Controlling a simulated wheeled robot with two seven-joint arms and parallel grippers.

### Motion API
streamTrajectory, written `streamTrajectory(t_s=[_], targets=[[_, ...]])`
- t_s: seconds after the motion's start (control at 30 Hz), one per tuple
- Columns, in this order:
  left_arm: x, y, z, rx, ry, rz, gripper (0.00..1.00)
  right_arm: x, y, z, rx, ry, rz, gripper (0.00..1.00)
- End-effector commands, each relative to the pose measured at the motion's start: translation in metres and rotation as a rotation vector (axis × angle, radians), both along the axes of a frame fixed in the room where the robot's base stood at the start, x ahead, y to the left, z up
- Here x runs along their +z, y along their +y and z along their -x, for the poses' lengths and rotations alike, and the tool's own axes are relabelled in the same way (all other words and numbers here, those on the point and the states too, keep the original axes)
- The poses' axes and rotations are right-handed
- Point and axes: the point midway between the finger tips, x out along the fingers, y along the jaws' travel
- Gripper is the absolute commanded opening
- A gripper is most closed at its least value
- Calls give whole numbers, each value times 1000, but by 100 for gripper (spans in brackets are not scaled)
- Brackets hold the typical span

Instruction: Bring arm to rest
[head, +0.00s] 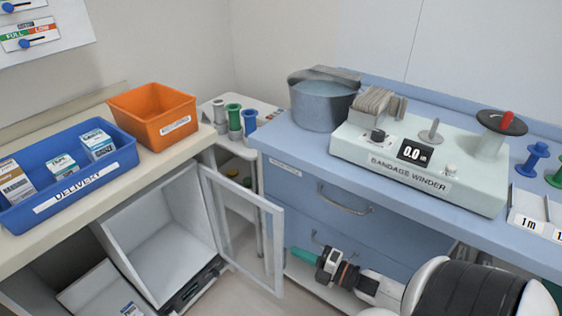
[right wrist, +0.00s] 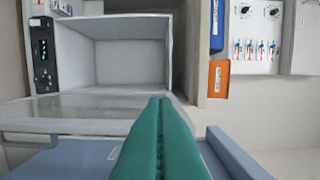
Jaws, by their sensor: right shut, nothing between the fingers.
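My right gripper (head: 305,256) has green fingers and sits low in front of the blue drawer cabinet (head: 300,204), to the right of the open glass door (head: 246,226). In the right wrist view its two green fingers (right wrist: 161,102) lie together, shut, with nothing held. My right arm comes in from the lower right of the head view. My left gripper does not show in either view.
A blue delivery bin (head: 75,197) with several boxes and an orange bin (head: 153,115) stand on the left counter. The open cabinet (head: 160,245) is below. A bandage winder (head: 420,165) and a metal pot (head: 323,100) stand on the blue counter.

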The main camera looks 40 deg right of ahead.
Motion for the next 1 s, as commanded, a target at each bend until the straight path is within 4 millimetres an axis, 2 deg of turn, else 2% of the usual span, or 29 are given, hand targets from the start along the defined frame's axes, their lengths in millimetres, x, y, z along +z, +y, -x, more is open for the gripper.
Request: streamTrajectory(t_s=[0.27, 0.33, 0.43, 0.53, 0.6, 0.67, 0.7, 0.77, 0.8, 0.9, 1.0], targets=[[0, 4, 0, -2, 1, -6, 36, -1, -2, 3, -2, 3, -2, 0], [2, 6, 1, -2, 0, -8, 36, -8, -4, 5, -20, 33, -23, 0], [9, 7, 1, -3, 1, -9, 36, -41, -10, 12, -98, 152, -104, 0], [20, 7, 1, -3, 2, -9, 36, -98, -13, 33, -235, 355, -251, 0], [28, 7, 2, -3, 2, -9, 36, -145, -8, 58, -354, 522, -374, 0], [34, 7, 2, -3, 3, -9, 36, -183, 2, 84, -459, 660, -476, 0], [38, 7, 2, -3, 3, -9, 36, -205, 11, 103, -528, 747, -539, 0], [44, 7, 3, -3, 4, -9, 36, -236, 28, 134, -634, 875, -627, 0], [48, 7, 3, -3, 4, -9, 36, -254, 40, 155, -706, 957, -682, 0], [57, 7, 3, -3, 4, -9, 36, -288, 75, 208, -880, 1139, -789, 0], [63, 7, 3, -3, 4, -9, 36, -307, 106, 253, -1030, 1278, -857, 0]])
